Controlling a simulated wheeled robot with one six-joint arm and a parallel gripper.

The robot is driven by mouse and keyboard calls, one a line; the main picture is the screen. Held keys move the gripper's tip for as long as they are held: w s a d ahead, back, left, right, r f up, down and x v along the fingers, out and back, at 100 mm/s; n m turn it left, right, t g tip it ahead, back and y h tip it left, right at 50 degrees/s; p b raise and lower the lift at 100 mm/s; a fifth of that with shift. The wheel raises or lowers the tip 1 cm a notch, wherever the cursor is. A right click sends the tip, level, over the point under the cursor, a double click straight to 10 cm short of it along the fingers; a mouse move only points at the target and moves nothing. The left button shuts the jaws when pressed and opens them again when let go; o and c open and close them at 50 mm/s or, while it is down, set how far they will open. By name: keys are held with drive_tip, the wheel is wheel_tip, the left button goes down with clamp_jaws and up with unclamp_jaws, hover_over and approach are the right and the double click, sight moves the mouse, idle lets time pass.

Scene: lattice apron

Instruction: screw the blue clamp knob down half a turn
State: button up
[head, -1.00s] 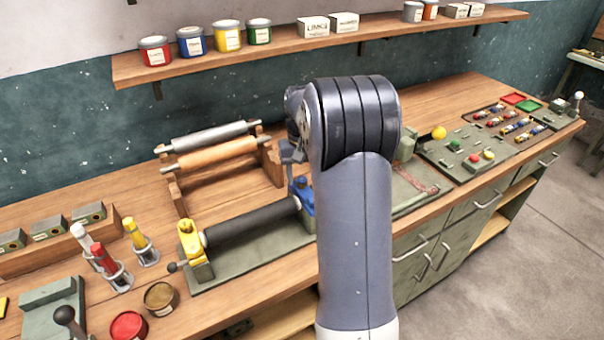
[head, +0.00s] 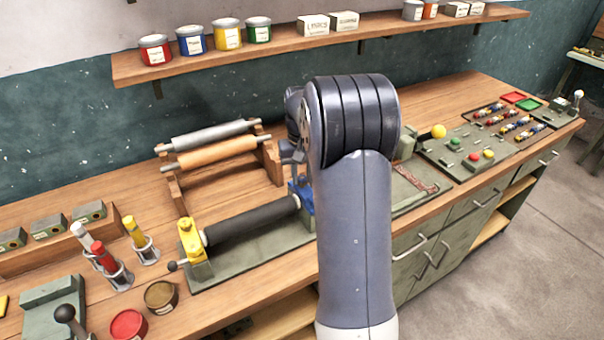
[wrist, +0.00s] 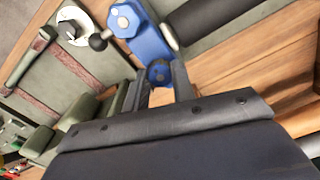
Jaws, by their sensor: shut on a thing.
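The blue clamp knob (wrist: 158,73) is between my fingertips in the wrist view. My gripper (wrist: 160,86) is shut on it. In the head view the blue clamp (head: 307,196) stands at the right end of the black roller (head: 252,220), partly hidden by my arm. My gripper (head: 294,158) is just above it there, mostly hidden.
A yellow clamp (head: 190,241) holds the roller's left end. A rack with a grey and a wooden roller (head: 215,153) stands behind. Ink tubes (head: 110,266) and tins (head: 160,297) stand at the left. A button panel (head: 462,150) is at the right.

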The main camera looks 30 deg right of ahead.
sight(302, 177)
drive_tip(key=shift+n, duration=0.4)
drive_tip(key=o, duration=1)
wheel_tip(302, 177, up, 11)
drive_tip(key=shift+b, duration=0.45)
drive_tip(key=shift+f, duration=0.15)
wheel_tip(302, 177, down, 11)
drive_tip(key=shift+p, duration=0.6)
drive_tip(key=shift+m, duration=0.5)
drive_tip(key=shift+r+b, duration=0.3)
drive_tip(key=shift+r, duration=0.5)
